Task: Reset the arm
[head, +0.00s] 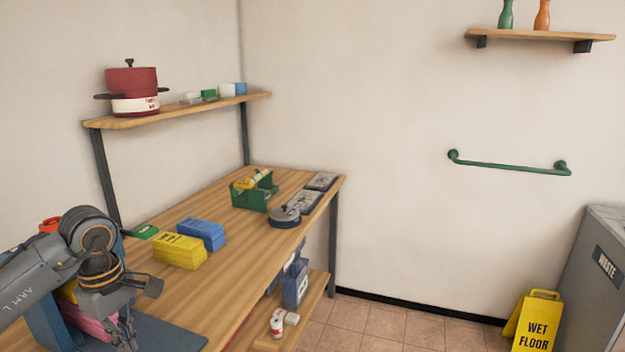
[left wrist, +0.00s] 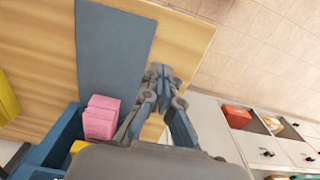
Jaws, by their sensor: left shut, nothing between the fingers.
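My left arm (head: 40,275) comes in from the left in the head view, bent at its dark rounded joint above the near end of the wooden table (head: 225,265). My left gripper (head: 128,343) points down over a blue-grey mat (head: 165,338) near the table's front. In the left wrist view the fingers of the left gripper (left wrist: 162,72) are together with nothing between them. The same mat (left wrist: 112,45) lies beyond them. My right gripper is in neither view.
A blue bin (left wrist: 60,140) with a pink pack (left wrist: 101,117) stands close beside the left gripper. Yellow boxes (head: 180,251) and blue boxes (head: 201,235) stand farther along the table. A wall shelf (head: 180,113) hangs above. A wet floor sign (head: 537,322) stands at right.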

